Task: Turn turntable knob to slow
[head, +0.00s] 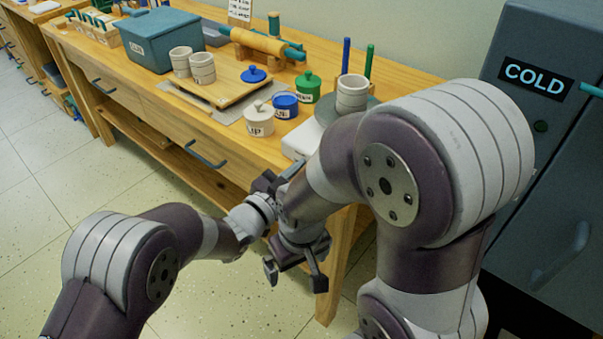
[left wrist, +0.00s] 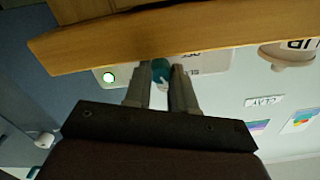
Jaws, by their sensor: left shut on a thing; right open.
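The turntable has a white base (head: 301,140) at the table's front edge. A pale cup (head: 352,93) stands on its grey disc, which my right arm partly hides. In the left wrist view, the picture is upside down and the base front (left wrist: 215,64) carries a teal knob (left wrist: 160,68), partly read labels and a small lit lamp (left wrist: 108,77). My left gripper (head: 288,171) is at the base front, and its fingers (left wrist: 163,76) are shut on the knob. The knob's pointer setting cannot be told. My right gripper (head: 297,277) is open and empty, hanging below the table edge.
Lidded jars in white (head: 259,121), blue (head: 285,104) and green (head: 307,88) stand left of the turntable. A dark cabinet marked COLD (head: 536,79) stands at right. Open floor (head: 60,190) lies at left.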

